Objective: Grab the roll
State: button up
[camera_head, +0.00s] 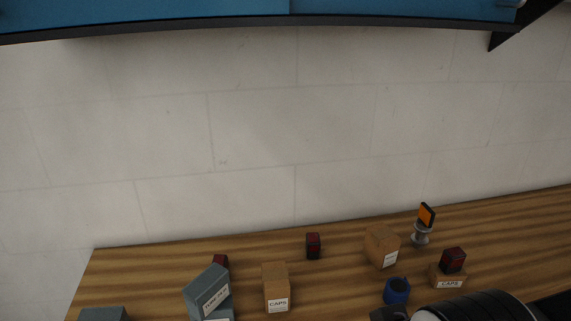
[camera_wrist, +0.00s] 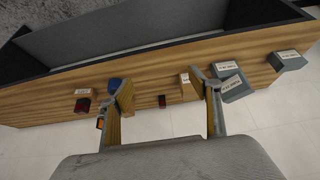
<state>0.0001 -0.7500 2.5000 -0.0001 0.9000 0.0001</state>
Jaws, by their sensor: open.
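The blue roll (camera_head: 397,291) stands on the wooden surface toward the right in the head view, just beyond a dark part of my arm. In the wrist view the blue roll (camera_wrist: 114,84) is at the upper left, next to the tip of my left-hand finger, which covers part of it. My gripper (camera_wrist: 160,83) is open, its two fingers wide apart with nothing held between them. I cannot tell whether the finger touches the roll.
A cardboard box (camera_head: 382,246) stands just behind the roll. A CAPS box (camera_head: 449,282) with a red light (camera_head: 453,260) on it and an orange reflector (camera_head: 422,226) are to its right. Another CAPS box (camera_head: 276,288) and grey boxes (camera_head: 206,291) are left, beyond bare wood.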

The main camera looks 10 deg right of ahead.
dwell(0.3)
jog(key=r+n+t+h, duration=0.2)
jog(key=n+t+h, duration=0.2)
jog(key=t, duration=0.2)
send_over(407, 297)
jog(key=w+d, duration=0.3)
notch_tip(407, 297, down, 8)
jog(key=d+n+t+y, duration=0.2)
jog(key=d+n+y, duration=0.1)
jog(key=y, duration=0.2)
jog(key=s+f+y, duration=0.2)
jog(key=s+f, duration=0.1)
jog(key=s+a+f+t+y, duration=0.1)
jog(key=s+f+y, duration=0.1)
jog(key=f, duration=0.2)
jog(key=s+a+f+m+t+y, duration=0.1)
jog(key=s+f+y, duration=0.1)
jog(key=s+f, duration=0.1)
jog(key=shift+s+a+f+y, duration=0.25)
jog(key=shift+s+f+y, duration=0.05)
jog(key=shift+f+y, duration=0.1)
jog(key=shift+s+a+f+m, duration=0.15)
jog(key=shift+s+f+m, duration=0.2)
jog(key=shift+s, duration=0.1)
jog(key=shift+x, duration=1.3)
